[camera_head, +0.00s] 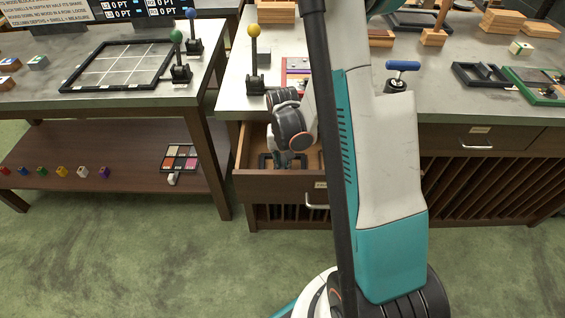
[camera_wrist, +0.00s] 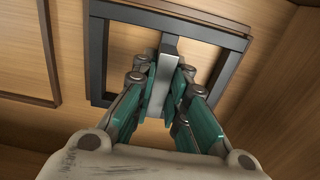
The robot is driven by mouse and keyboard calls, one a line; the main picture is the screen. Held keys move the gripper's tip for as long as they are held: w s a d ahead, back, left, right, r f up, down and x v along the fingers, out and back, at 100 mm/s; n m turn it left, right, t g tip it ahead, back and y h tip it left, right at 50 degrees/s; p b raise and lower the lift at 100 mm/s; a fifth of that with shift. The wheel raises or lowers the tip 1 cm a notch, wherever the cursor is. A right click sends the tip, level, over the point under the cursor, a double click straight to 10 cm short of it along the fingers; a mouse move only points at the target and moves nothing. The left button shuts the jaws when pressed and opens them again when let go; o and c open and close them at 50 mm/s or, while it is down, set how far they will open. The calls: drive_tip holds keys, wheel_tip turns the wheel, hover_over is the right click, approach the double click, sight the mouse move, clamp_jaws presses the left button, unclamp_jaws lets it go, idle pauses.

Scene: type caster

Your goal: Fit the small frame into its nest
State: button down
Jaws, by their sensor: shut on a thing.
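The small frame (camera_wrist: 97,62) is a dark grey rectangle with a lighter bar across its middle. My gripper (camera_wrist: 165,78) is shut on that bar in the wrist view. In the head view my gripper (camera_head: 286,160) points down into an open drawer, with the dark frame (camera_head: 266,162) just under it. Thin brown raised edging (camera_wrist: 200,12) on the wooden drawer floor shows beyond the frame's far side and looks like part of a nest. The frame looks slightly turned against it. I cannot tell whether the frame touches the floor.
A second brown outline (camera_wrist: 50,55) lies to the left on the drawer floor. The drawer (camera_head: 262,186) has wooden walls close around my gripper. Above it, a yellow-knobbed stand (camera_head: 254,60) is on the counter. A blue-handled tool (camera_head: 402,66) stands right of my arm.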

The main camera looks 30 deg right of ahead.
sight(282, 161)
drive_tip(key=c, duration=1.6)
unclamp_jaws()
drive_tip(key=shift+r, duration=0.15)
wheel_tip(282, 161, up, 12)
drive_tip(key=p, duration=0.5)
